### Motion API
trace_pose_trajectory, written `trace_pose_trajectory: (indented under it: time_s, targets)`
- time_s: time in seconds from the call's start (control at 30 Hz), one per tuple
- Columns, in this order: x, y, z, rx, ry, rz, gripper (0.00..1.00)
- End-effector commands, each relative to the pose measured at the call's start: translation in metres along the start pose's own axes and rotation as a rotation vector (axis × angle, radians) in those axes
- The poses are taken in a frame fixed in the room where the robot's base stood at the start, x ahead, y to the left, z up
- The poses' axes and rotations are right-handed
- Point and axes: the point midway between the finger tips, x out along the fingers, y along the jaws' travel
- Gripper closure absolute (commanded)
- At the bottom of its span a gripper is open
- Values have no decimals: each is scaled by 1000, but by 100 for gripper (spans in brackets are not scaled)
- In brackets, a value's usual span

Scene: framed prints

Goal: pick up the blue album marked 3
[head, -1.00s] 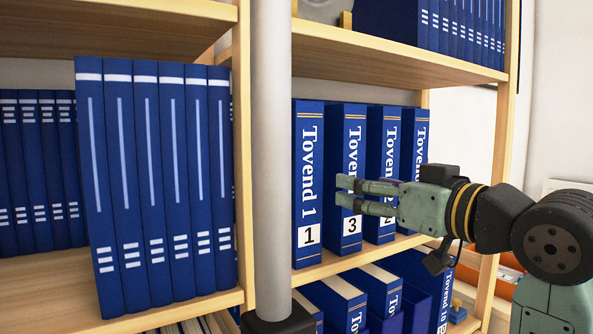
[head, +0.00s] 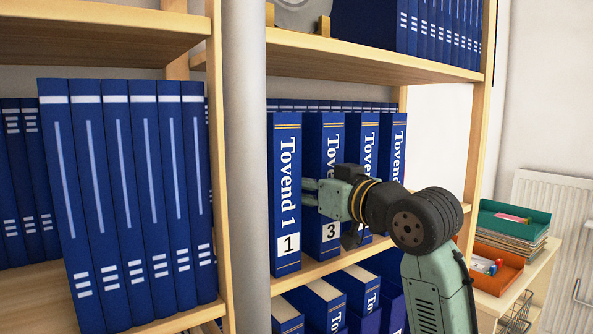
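The blue album marked 3 (head: 326,258) stands upright on the middle shelf, its spine facing out, just right of the blue album marked 1 (head: 287,215). The white label with the 3 shows low on its spine. My gripper (head: 306,192) is in front of its spine at mid height, near its left edge and the gap beside album 1. The two fingers show one above the other with a space between them, and they look empty. My gripper hides the middle of the spine. I cannot tell whether the fingertips touch the album.
Two more Tovend albums (head: 392,150) stand to the right, partly behind my arm. A thick block of blue volumes (head: 130,200) stands left of the grey post. More volumes (head: 330,300) fill the shelf below. A side table with a green tray (head: 515,222) and an orange tray (head: 490,262) is at right.

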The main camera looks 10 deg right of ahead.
Motion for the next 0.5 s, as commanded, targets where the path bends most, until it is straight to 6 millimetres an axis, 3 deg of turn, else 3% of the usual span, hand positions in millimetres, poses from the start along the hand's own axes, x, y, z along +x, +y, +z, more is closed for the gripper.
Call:
trace_pose_trajectory:
  time_s: [0.27, 0.5]
  targets:
    - [3, 0, 1, 0, 1, 0, 37]
    - [2, 0, 0, 0, 1, 0, 53]
